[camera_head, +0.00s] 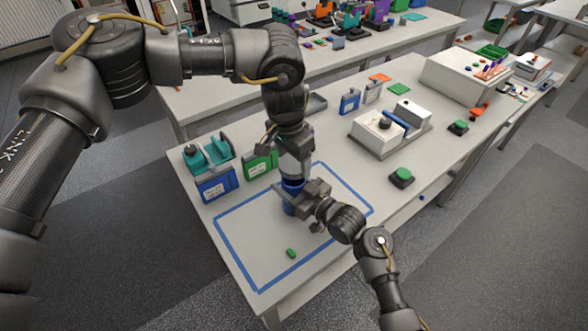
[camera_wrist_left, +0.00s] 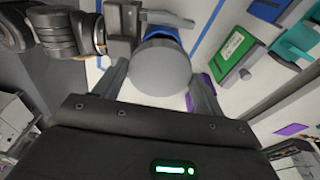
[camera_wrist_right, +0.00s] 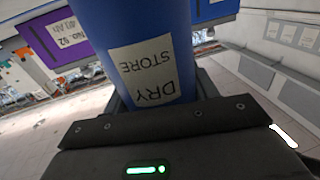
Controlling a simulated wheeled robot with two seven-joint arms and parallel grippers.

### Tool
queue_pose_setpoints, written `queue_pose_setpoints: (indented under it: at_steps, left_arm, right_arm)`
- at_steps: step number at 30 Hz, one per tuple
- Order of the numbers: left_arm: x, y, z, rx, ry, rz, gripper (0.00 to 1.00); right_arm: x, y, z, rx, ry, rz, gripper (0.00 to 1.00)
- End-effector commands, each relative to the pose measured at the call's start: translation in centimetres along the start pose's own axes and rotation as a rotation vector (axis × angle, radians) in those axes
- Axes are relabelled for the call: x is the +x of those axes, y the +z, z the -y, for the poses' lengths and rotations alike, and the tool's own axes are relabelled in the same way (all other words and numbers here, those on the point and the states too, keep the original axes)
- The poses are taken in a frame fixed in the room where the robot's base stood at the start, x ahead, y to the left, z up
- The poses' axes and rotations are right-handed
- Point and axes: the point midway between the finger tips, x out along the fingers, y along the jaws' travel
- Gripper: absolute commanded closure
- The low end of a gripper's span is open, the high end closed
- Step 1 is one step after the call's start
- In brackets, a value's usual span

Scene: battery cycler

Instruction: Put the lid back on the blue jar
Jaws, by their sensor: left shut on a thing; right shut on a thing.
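The blue jar (camera_head: 290,208) stands upright inside the blue-taped rectangle on the table. My right gripper (camera_head: 301,196) is shut around its side. In the right wrist view the jar (camera_wrist_right: 140,25) fills the space between the fingers and its label reads "DRY STORE". My left gripper (camera_head: 293,168) points down directly above the jar. In the left wrist view it is shut on a round grey lid (camera_wrist_left: 162,72), with blue (camera_wrist_left: 165,32) of the jar showing just past the lid's edge. I cannot tell whether the lid touches the jar's rim, which is hidden.
A blue pack (camera_head: 216,186) with a teal holder (camera_head: 207,153) and a green pack (camera_head: 262,163) stand close left of the jar. A small green piece (camera_head: 291,253) lies in front. A white device (camera_head: 381,134) is at the back right. The taped area's front is mostly clear.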

Motion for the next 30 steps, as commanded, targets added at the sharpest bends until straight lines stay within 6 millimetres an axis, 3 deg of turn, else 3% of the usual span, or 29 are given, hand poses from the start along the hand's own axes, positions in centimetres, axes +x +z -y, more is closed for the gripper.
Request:
queue_pose_setpoints:
  at_steps: [5,22,30]
  left_arm:
    - [1.9,0.3,0.0,0.0,0.002,-0.003,0.51]
    - [2.1,0.3,0.1,0.001,0.0,-0.004,0.51]
    - [3.4,0.5,0.0,-0.001,0.002,-0.003,0.51]
  right_arm:
    - [0.0,0.2,0.0,0.001,0.0,0.005,0.83]
    - [-0.1,0.3,0.0,0.001,0.0,0.006,0.83]
    - [-0.1,0.3,0.0,0.001,0.0,0.007,0.83]
